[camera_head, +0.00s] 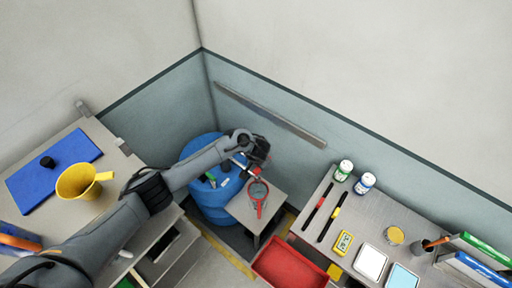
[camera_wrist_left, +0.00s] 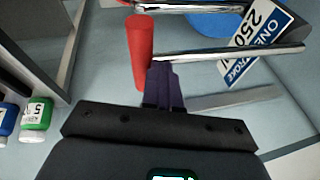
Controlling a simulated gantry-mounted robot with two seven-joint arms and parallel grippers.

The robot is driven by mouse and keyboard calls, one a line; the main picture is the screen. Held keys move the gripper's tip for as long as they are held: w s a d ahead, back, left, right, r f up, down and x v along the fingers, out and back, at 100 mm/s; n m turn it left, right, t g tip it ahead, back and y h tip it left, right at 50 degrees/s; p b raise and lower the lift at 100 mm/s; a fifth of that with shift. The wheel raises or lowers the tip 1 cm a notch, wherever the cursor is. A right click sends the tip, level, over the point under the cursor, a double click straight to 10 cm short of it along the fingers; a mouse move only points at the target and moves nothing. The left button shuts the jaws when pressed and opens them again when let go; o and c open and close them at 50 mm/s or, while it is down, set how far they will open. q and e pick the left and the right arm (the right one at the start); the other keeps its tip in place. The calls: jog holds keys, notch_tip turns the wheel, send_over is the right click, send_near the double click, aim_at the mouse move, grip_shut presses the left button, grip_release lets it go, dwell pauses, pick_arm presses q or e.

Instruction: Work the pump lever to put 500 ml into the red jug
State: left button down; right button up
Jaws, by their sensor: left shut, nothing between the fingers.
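The blue drum (camera_head: 207,205) stands in the corner, with the pump on its top partly hidden by my left arm. The pump lever's red grip (camera_wrist_left: 140,50) and metal rods (camera_wrist_left: 235,54) show in the left wrist view. A sign (camera_wrist_left: 256,40) there reads "ONE STROKE 250", partly cut off. The red jug (camera_head: 259,208) is on a small grey stand (camera_head: 243,212) beside the drum; its fill level cannot be told. My left gripper (camera_head: 249,163) is shut and empty, its dark fingers (camera_wrist_left: 162,70) close beside the red grip; contact is unclear. My right gripper is not in view.
A yellow jug (camera_head: 76,186) and a blue board (camera_head: 35,185) are on the left table. The right table (camera_head: 380,212) holds bottles, pens and boxes. A red tray (camera_head: 290,264) is at front. A wall rail (camera_head: 270,114) runs behind the drum.

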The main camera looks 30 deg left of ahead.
pick_arm(q)
jog(key=r+p, duration=0.1)
jog(key=a+r+p, duration=0.1)
jog(key=r, duration=0.1)
jog(key=shift+r, duration=0.2)
jog(key=p+v, duration=0.2)
jog(key=v, duration=0.7)
jog(key=shift+r, duration=0.2)
jog(key=shift+a, duration=0.2)
